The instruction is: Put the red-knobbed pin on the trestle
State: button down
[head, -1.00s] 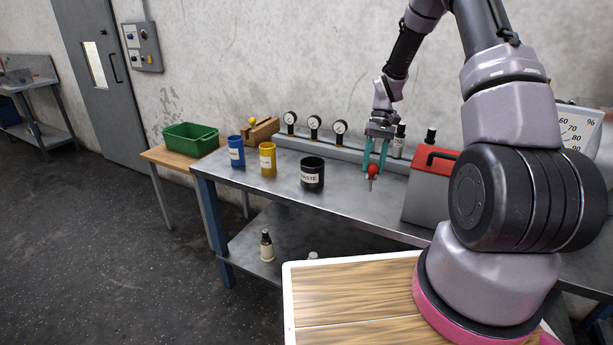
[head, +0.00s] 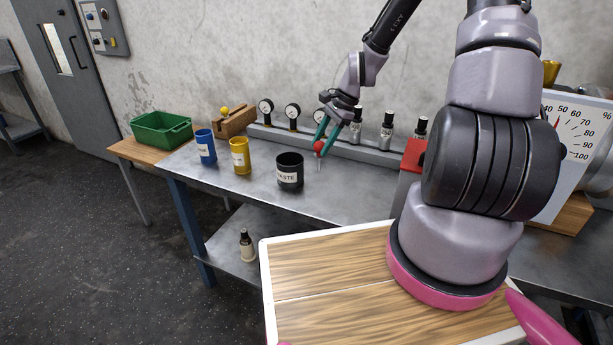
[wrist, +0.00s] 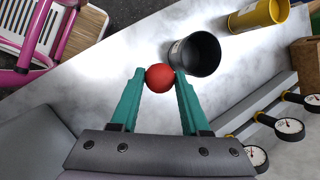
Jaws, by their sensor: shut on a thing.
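My gripper (head: 324,137) is shut on the red-knobbed pin (head: 319,147), with its teal fingers at the red knob. The pin's thin shank hangs down above the metal bench, right of the black waste cup. In the wrist view the knob (wrist: 159,77) sits between the two fingertips and hides the shank. A wooden-topped side table (head: 126,150), seemingly the trestle, stands at the left end of the bench and bears a green bin.
On the bench (head: 345,195) are a blue cup (head: 205,146), a yellow cup (head: 240,156), the black cup (head: 290,172) and a wooden block (head: 236,121) with a yellow knob. The green bin (head: 161,131) takes up much of the side table. Gauges (head: 292,111) line the back.

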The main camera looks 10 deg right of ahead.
notch_tip(320, 180, down, 8)
jog(key=shift+f, duration=0.25)
jog(key=shift+c, duration=1.9)
grip_release()
jog(key=shift+f, duration=0.15)
jog(key=s+d+r+n+t+h, duration=0.1)
jog(key=s+d+r+n, duration=0.15)
jog(key=r, duration=0.85)
jog(key=s+d+r+n+h, duration=0.15)
jog(key=d+r, duration=0.25)
jog(key=r, duration=0.8)
jog(key=s+a+r+n+t, duration=0.2)
jog(key=s+r+n+t, duration=0.3)
jog(key=s+r, duration=1.2)
notch_tip(320, 180, up, 3)
jog(key=shift+t, duration=0.4)
